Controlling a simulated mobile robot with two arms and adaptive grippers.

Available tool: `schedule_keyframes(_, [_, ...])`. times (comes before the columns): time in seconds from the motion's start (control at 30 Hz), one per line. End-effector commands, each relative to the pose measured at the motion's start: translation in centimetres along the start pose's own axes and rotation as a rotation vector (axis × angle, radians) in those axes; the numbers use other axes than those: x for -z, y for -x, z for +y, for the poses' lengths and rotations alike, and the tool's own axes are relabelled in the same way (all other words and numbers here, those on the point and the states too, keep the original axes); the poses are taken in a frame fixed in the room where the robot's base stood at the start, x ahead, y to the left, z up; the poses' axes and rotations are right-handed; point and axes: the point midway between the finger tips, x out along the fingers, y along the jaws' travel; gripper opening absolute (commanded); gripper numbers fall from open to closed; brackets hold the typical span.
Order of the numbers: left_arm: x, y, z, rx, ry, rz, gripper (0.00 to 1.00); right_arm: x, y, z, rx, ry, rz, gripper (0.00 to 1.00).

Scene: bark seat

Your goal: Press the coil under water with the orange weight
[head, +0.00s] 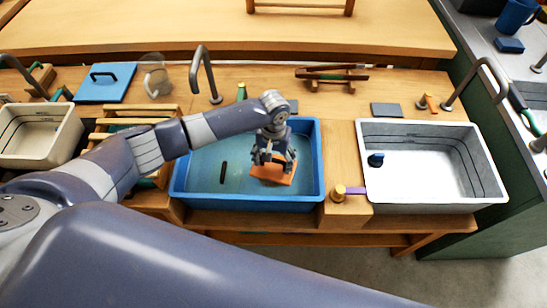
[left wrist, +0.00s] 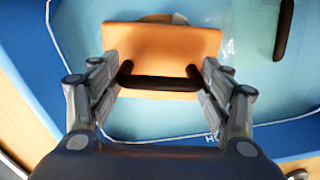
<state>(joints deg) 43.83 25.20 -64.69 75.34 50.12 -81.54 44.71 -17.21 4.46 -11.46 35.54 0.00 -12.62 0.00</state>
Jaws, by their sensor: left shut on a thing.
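The orange weight (head: 270,176) is a flat orange plate with a dark bar handle, inside the blue basin (head: 180,190), towards its right side. My left gripper (head: 273,160) reaches down into the basin and is shut on the weight's handle. In the left wrist view the orange weight (left wrist: 160,50) lies between the two fingers (left wrist: 160,80), which hold the ends of the handle. A pale tan edge (left wrist: 165,18) shows just beyond the weight, perhaps the coil, mostly hidden under it. Water fills the basin. My right gripper is not in view.
A dark bar (head: 223,172) is in the basin left of the weight. A white basin (head: 480,190) with a small dark blue object (head: 376,160) stands to the right. A wooden slatted rack (head: 105,135) and cream basin (head: 60,155) are left. A tap (head: 203,70) stands behind.

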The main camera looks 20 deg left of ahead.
Motion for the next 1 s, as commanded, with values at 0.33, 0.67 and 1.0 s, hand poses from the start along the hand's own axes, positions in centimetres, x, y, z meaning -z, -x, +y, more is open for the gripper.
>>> schedule_keyframes(0.33, [0.0,-1.6,0.1,-0.001,0.001,0.001,0.28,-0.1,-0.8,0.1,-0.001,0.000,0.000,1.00])
schedule_keyframes(0.67, [0.1,-3.0,0.1,-0.001,0.001,0.001,0.28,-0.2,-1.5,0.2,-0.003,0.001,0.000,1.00])
schedule_keyframes(1.0, [0.1,-4.4,0.1,-0.002,0.000,0.001,0.28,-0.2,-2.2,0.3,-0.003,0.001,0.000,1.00])
